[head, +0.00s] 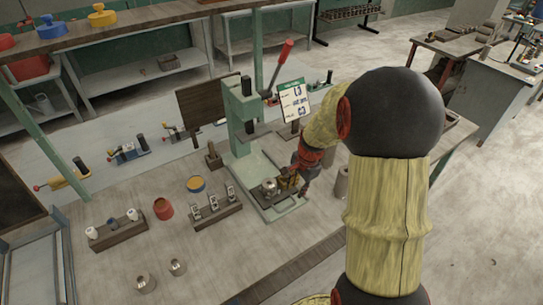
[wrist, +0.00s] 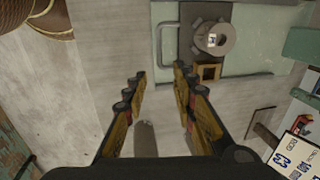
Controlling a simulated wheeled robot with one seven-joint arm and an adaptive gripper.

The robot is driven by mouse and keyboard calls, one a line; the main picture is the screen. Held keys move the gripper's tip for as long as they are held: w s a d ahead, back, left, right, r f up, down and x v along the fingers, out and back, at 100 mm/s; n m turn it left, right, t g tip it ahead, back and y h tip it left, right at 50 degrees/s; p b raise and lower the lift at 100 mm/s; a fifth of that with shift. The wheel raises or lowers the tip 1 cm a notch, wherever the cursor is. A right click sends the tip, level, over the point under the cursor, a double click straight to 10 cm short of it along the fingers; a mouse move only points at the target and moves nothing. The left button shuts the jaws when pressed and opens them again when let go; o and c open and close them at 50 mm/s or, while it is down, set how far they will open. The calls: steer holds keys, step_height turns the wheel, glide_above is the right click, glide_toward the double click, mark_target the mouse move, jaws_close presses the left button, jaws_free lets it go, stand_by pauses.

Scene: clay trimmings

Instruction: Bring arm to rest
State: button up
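My arm reaches from the lower right of the head view over the workbench. My gripper (head: 290,183) is near the base of the green press (head: 244,125), at its right side, close to a round metal piece (head: 269,186) on the press base. In the wrist view my gripper (wrist: 158,82) shows two fingers standing well apart with nothing between their tips. The press base with the round metal piece (wrist: 214,38) lies ahead of the fingers, up and to the right. A grey cylinder (wrist: 146,135) shows between the fingers lower down, apart from the tips.
A white sign (head: 294,99) stands behind the press, beside its red-handled lever (head: 281,62).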

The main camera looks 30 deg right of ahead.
steer(key=s+a+r+n+t+b, duration=0.3)
steer(key=s+a+r+n, duration=1.4)
steer(key=a+r, duration=0.3)
steer(key=shift+s+a+r+t, duration=0.3)
steer(key=shift+s+a, duration=0.25)
steer(key=shift+a, duration=0.4)
